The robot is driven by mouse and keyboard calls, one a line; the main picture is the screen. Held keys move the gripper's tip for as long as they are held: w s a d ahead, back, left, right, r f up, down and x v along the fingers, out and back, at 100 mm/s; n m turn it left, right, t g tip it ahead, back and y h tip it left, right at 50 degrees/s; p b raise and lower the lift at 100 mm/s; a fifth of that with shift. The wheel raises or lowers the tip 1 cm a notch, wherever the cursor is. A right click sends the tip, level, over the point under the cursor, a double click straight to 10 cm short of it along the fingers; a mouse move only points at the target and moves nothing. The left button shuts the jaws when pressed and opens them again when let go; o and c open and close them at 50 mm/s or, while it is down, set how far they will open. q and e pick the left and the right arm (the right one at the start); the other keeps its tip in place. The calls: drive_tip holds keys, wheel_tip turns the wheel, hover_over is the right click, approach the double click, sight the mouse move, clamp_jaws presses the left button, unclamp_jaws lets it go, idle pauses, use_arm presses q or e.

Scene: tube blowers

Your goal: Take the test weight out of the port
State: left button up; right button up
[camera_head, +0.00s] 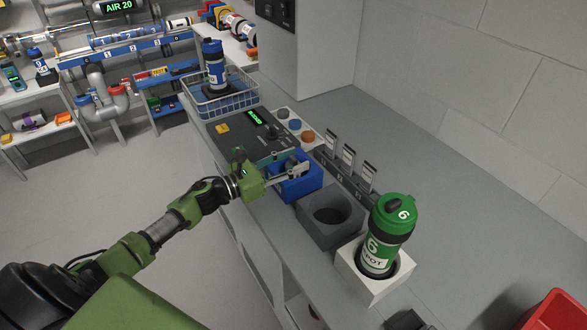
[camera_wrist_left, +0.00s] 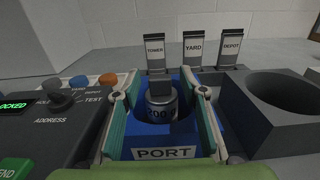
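The test weight (camera_wrist_left: 160,104) is a grey metal cylinder with a dark square knob and a marking that looks like "200 g". It sits upright inside the blue port (camera_wrist_left: 165,138), labelled PORT, in the left wrist view. The port also shows in the head view (camera_head: 296,189), where the weight is hidden. My left gripper (camera_head: 292,163) is over the port. In the left wrist view its fingers (camera_wrist_left: 162,90) are spread wide on either side of the weight, apart from it and holding nothing. My right gripper is not in view.
A dark grey block (camera_head: 331,213) with an empty round hole stands beside the port. Three label tags (camera_head: 347,158) stand behind. The control panel (camera_head: 243,132) and wire basket (camera_head: 222,97) lie on the far side.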

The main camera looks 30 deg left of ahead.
use_arm(q)
drive_tip(key=shift+w, duration=0.1)
clamp_jaws()
drive_tip(key=shift+r, duration=0.15)
